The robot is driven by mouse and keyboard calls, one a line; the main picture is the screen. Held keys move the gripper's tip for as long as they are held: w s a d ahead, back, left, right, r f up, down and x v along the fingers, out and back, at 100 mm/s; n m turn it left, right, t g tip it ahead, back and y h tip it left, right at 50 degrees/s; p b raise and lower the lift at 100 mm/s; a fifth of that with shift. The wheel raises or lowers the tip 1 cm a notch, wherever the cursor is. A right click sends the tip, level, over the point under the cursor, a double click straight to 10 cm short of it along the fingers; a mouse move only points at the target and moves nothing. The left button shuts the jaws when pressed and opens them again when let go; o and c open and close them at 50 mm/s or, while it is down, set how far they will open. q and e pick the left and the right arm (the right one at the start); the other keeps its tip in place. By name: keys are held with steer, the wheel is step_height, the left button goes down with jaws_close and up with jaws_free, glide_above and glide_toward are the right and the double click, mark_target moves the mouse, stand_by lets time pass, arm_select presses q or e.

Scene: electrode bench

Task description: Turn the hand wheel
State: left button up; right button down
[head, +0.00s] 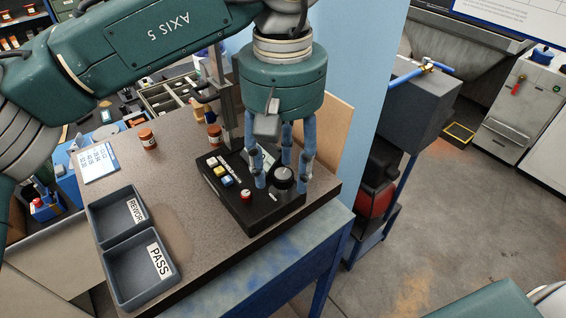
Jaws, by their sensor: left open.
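A round black knob with a grey top (285,174), which looks like the hand wheel, sits near the right end of a black control box (246,212) on the bench. My left gripper (282,171) points down over this end of the box, its blue fingers open and spread around the knob. One finger is at the knob's left, one at its right and one behind it. I cannot tell whether any finger touches the knob. My right gripper is out of view.
The box also bears a red button (246,194) and several coloured keys. The PASS bin (175,285) and REWORK bin (92,215) stand at the left on the bench. An orange-brown jar (148,139) stands behind them. A blue pillar (372,70) rises to the right of my left gripper.

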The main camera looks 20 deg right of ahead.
mark_target(283, 173)
arm_select(q)
step_height(283, 173, up, 12)
stand_by(0.5)
